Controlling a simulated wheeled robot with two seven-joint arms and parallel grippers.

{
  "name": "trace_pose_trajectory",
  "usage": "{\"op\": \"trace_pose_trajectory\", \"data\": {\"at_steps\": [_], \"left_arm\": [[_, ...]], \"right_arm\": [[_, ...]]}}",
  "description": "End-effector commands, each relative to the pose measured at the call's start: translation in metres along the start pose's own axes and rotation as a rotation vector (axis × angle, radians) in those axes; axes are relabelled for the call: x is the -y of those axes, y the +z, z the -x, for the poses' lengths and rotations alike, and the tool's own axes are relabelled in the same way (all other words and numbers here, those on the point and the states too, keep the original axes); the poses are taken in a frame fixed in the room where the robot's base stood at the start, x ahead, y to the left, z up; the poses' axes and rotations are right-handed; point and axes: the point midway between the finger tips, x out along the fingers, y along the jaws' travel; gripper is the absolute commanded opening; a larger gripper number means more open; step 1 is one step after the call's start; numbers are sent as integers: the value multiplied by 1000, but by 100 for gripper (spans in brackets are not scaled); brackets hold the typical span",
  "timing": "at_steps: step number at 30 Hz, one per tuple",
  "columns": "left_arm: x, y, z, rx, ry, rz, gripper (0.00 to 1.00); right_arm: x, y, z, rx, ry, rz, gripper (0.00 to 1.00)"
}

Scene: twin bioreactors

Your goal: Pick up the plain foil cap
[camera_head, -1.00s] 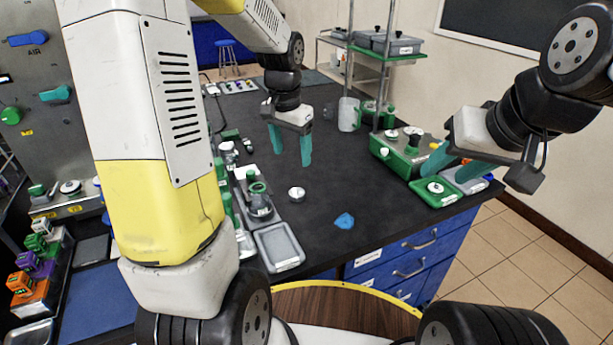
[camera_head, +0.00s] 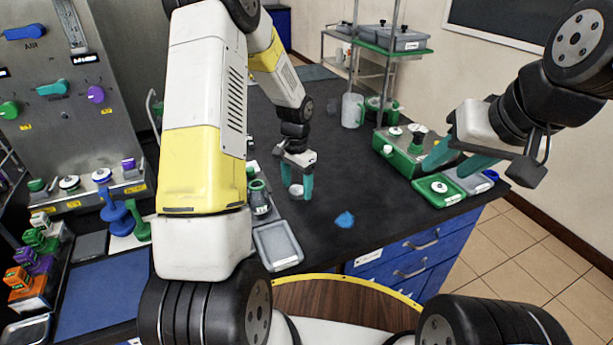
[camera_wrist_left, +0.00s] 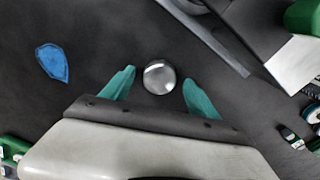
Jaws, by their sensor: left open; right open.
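The plain foil cap (camera_head: 296,190) is a small round silvery piece on the black bench top. In the left wrist view the foil cap (camera_wrist_left: 159,78) lies between and just beyond the tips of my left gripper (camera_wrist_left: 158,84). In the head view my left gripper (camera_head: 298,192) points down over the cap, its teal fingers apart on either side of it. The gripper is open and I see no finger touching the cap. My right gripper (camera_head: 452,160) is open and empty above the green tray at the right.
A blue piece (camera_head: 344,220) lies on the bench near the front edge. A grey tray (camera_head: 278,247) is left of it. A green tray (camera_head: 440,192) and a green device (camera_head: 402,157) stand at the right. The bench (camera_head: 350,180) around the cap is mostly clear.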

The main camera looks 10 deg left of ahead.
Motion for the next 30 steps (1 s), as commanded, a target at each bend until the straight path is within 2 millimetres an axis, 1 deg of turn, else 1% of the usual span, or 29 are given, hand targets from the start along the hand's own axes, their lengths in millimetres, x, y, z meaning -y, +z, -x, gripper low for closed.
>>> {"op": "trace_pose_trajectory", "data": {"at_steps": [3, 8, 9, 11, 12, 14, 18, 26, 30], "left_arm": [[0, 0, -6, 1, 0, 0, 69], [0, 0, -6, 0, 0, 0, 69], [0, 0, -6, 0, 0, 0, 65], [0, 0, -5, 0, 0, 0, 53], [0, 0, -5, 0, 0, 0, 46], [0, 0, -5, -1, 0, 0, 34], [0, 0, -5, -1, 0, 0, 6], [0, 0, -4, -1, 0, 0, 6], [0, -1, 2, -3, -1, 0, 6]], "right_arm": [[0, 0, 0, 0, 0, 0, 44], [0, 0, 0, 0, 0, 0, 44], [0, 0, 0, 0, 0, 0, 44], [0, 0, 0, 0, 0, 0, 44], [0, 0, 0, 0, 0, 0, 44], [0, 0, 0, 0, 0, 0, 44], [0, 0, 0, 0, 0, 0, 44], [0, 0, 0, 0, 0, 0, 44], [0, 0, 0, 0, 0, 0, 44]]}}
